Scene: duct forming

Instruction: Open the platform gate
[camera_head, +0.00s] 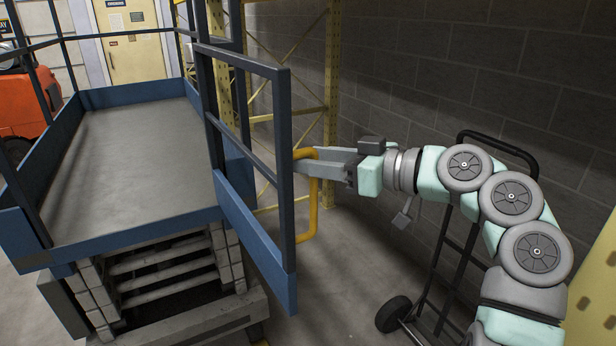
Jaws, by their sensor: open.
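The platform gate (250,215) is a dark blue framed panel with a solid blue strip along its bottom. It stands swung outward at the near right corner of the lift platform (120,170), and the platform's near end is unblocked. A yellow handle (315,200) is fixed on the gate's right face. My gripper (310,160) reaches in from the right at the upper part of the handle. Its fingers lie around or beside the yellow bar; I cannot tell whether they touch it. The finger ends are partly hidden by the gate's edge post.
A black hand truck (458,270) stands below and behind my arm at the right. A grey block wall (430,80) and yellow racking (331,70) are behind. An orange vehicle (25,100) is at the far left. Bare floor shows right of the gate.

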